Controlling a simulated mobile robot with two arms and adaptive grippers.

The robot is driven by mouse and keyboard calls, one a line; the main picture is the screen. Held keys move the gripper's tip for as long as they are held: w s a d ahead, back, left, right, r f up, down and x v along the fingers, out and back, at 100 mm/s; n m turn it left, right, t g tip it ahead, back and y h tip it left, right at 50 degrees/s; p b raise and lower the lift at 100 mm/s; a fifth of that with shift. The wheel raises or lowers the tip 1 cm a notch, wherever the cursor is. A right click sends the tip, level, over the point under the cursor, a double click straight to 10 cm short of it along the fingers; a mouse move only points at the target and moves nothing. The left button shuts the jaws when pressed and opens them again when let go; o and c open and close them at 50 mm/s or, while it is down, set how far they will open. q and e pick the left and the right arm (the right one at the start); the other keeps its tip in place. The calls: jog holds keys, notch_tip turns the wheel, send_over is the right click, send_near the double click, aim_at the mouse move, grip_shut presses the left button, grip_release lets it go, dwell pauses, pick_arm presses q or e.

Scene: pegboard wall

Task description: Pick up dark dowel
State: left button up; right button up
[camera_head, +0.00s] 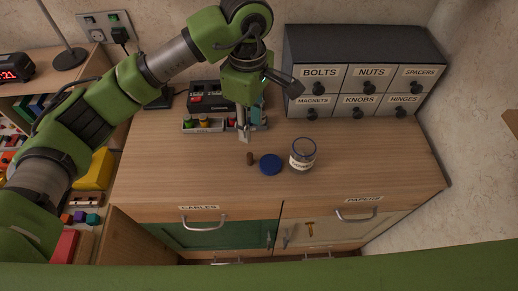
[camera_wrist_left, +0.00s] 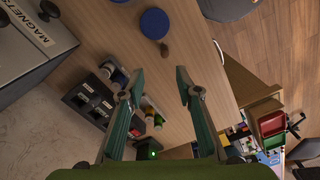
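The dark dowel (camera_head: 250,158) is a small brown peg on the wooden worktop, just left of a round blue lid. In the left wrist view the dowel (camera_wrist_left: 165,50) lies beyond the fingertips, next to the lid (camera_wrist_left: 154,23). My left gripper (camera_head: 244,137) points down over the worktop, a little behind the dowel. In the left wrist view its two fingers (camera_wrist_left: 160,78) are apart, with nothing between them. My right gripper is not in view.
A glass jar (camera_head: 302,155) stands right of the blue lid (camera_head: 271,164). A labelled drawer cabinet (camera_head: 364,56) stands at the back right. A tray of small bottles (camera_head: 203,124) sits behind the gripper. The worktop's front and left are clear.

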pick_arm(q)
jog(key=p, duration=0.1)
send_over(250, 155)
notch_tip(250, 155, down, 5)
jog(key=shift+a+r, duration=0.1)
jog(key=shift+a, duration=0.05)
notch_tip(250, 155, down, 2)
jog(key=shift+w+p, duration=0.15)
jog(key=shift+p, duration=0.15)
jog(key=shift+f, duration=0.25)
jog(key=f+p, duration=0.1)
jog(key=f, duration=0.1)
jog(key=f+p, duration=0.1)
jog(key=f, duration=0.1)
jog(key=shift+s+f+p, duration=0.2)
jog(key=shift+f+p, duration=0.05)
jog(key=shift+p, duration=0.1)
jog(key=shift+w+f, duration=0.1)
jog(key=shift+f, duration=0.2)
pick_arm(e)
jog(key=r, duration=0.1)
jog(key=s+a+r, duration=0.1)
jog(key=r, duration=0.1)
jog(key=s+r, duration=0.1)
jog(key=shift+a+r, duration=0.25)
